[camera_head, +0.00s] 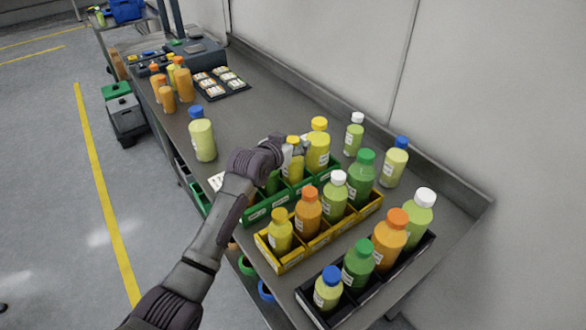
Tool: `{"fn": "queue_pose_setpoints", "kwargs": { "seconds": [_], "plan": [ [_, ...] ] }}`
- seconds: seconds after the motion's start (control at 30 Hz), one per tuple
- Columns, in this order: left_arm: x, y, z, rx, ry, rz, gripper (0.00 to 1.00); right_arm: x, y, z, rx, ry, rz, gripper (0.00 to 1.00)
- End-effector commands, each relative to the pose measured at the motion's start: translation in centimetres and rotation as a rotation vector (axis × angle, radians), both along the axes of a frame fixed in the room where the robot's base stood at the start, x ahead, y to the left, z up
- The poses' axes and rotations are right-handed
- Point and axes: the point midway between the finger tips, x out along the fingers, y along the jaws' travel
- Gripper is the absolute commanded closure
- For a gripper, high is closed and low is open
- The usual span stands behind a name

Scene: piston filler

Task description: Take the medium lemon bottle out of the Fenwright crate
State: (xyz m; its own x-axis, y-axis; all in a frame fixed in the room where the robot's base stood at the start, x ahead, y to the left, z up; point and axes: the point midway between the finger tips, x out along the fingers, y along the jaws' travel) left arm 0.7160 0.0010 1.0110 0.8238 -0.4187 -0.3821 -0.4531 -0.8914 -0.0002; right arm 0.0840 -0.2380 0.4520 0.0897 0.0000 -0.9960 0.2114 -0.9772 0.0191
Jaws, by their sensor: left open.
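Three crates stand on the bench: green (272,208), yellow (322,238) and black (385,283). Their labels are too small to read, so I cannot tell which is Fenwright. The green crate holds a yellow bottle with a yellow cap (293,170), a larger yellow bottle (318,150) and a mostly hidden green bottle (272,182). The yellow crate also has a small yellow bottle (280,237). My left gripper (290,150) is open at the upper part of the smaller yellow bottle in the green crate; contact cannot be told. My right gripper is out of view.
Bottles crowd the yellow and black crates. A blue-capped bottle (202,138) stands left of my gripper; a white-capped bottle (354,134) and another blue-capped bottle (394,162) stand behind the crates. Orange bottles (183,82) are farther back. The middle of the bench (255,115) is clear.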

Motion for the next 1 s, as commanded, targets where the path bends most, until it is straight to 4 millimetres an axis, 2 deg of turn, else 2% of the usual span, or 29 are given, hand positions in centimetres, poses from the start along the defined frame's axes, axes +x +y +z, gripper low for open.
{"fn": "queue_pose_setpoints", "kwargs": {
  "seconds": [0.07, 0.43, 0.87, 1.0],
  "plan": [
    [0.0, 0.0, 0.0, 0.0, 0.0, 0.0, 0.4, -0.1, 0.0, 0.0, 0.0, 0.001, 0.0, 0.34],
    [0.0, 0.0, 0.0, 0.0, 0.001, 0.0, 1.0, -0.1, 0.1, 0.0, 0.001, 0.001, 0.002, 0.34],
    [0.0, 0.0, 0.3, -0.002, -0.004, 0.0, 1.0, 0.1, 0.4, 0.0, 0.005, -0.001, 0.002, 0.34],
    [0.1, 0.0, 1.4, -0.002, -0.007, 0.0, 1.0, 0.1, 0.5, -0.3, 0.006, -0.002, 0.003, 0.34]
  ]
}}
